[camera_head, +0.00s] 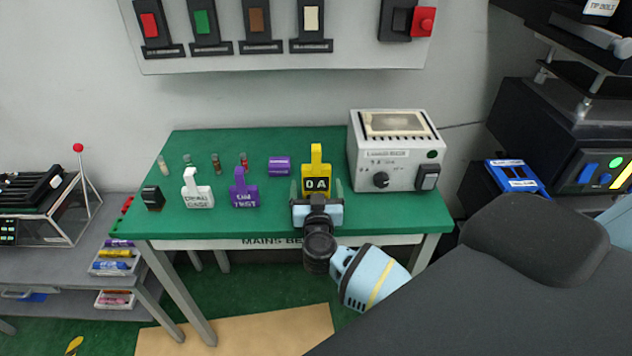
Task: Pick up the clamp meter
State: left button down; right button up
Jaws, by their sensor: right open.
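The yellow clamp meter (317,178) stands upright at the front right part of the green table (240,222). Its dark display reads "0 A", and its narrow top part rises above it. My right gripper (317,186) is at its near side, with one finger to the left and one to the right of the meter. The fingers are apart, and I cannot tell whether either touches it. The gripper's body hides the meter's lower part. My left gripper is not in view.
A grey test box (400,150) with a knob stands close right of the meter. A purple block (279,166), a purple tag (243,190) and a white tag (196,190) stand to its left. Several small vials stand behind. A wall panel (280,57) holds coloured switches.

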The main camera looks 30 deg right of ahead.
aim_at(316, 177)
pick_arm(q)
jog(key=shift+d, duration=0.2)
pick_arm(e)
jog(key=c, duration=1.3)
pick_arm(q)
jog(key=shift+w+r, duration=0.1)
